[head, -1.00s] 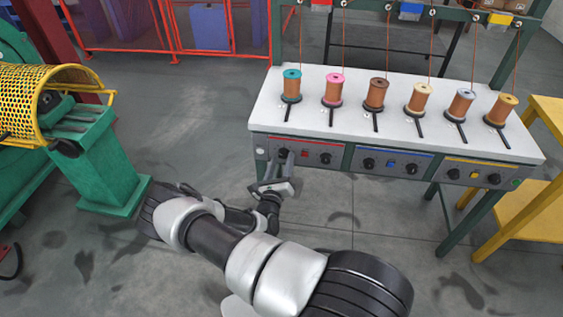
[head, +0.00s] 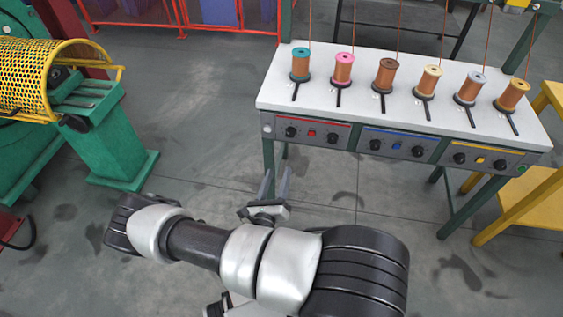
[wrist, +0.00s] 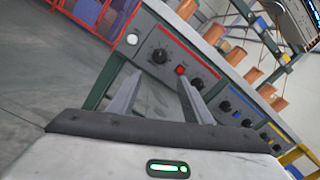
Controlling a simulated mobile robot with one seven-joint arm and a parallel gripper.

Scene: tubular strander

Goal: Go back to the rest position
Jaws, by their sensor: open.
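My gripper (head: 276,184) is open and empty, in front of and below the left end of the table's control panel. Its two fingers point away from me toward the table and stand apart from it. In the wrist view my gripper (wrist: 158,98) shows both fingers spread with nothing between them. Beyond them is the control panel (wrist: 177,52) with a red button and black knobs. My arm reaches across the lower part of the head view.
A white table (head: 400,108) carries several copper spools in a row. The panel (head: 345,142) runs along its front edge. A green machine (head: 110,140) with a yellow mesh guard (head: 25,82) stands at left, a yellow stand (head: 530,205) at right. Floor between is clear.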

